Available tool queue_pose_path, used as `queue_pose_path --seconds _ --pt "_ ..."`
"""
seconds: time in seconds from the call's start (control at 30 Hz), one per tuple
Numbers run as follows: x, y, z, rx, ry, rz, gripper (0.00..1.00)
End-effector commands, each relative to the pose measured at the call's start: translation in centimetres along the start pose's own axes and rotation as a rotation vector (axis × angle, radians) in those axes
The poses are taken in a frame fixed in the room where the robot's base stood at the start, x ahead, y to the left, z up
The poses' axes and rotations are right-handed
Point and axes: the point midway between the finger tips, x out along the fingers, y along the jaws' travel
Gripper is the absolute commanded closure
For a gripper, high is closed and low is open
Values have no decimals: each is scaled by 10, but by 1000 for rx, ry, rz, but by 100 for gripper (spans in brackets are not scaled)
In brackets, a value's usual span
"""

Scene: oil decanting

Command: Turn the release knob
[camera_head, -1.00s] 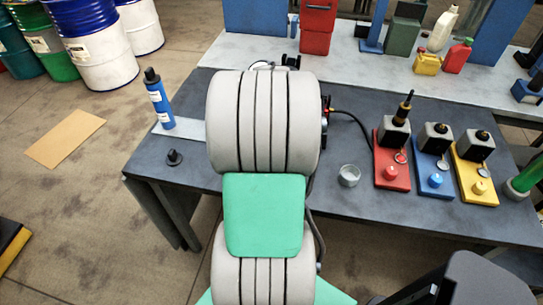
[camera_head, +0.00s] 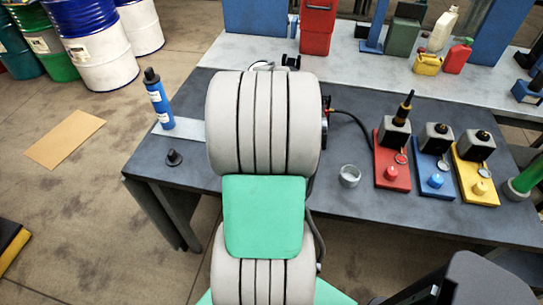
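No release knob can be clearly made out. Candidates are the small round knob-like parts on a red station (camera_head: 381,158), a blue station (camera_head: 422,168) and a yellow station (camera_head: 464,177) at the right of the dark table. Each station carries a grey block with a dark top. The red one's block has a tall dark piece standing on it. A small black knob-shaped piece (camera_head: 173,158) is at the table's left. A dark device with red parts (camera_head: 326,128) is mostly hidden behind my arm, with a black cable running right. My gripper is not visible; my arm links fill the middle.
The dark table (camera_head: 262,197) also holds a blue bottle (camera_head: 159,100) and a clear glass cup (camera_head: 349,176). A pale bench (camera_head: 350,68) behind carries cans and jugs. Drums (camera_head: 98,50) stand at the back left. The floor left of the table holds flat cardboard (camera_head: 65,139).

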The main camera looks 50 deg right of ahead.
Motion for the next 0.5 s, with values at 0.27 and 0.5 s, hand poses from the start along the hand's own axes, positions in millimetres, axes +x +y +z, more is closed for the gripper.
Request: queue_pose_path --seconds 0.27,0.5 --pt "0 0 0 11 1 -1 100" --pt "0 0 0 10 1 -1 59"
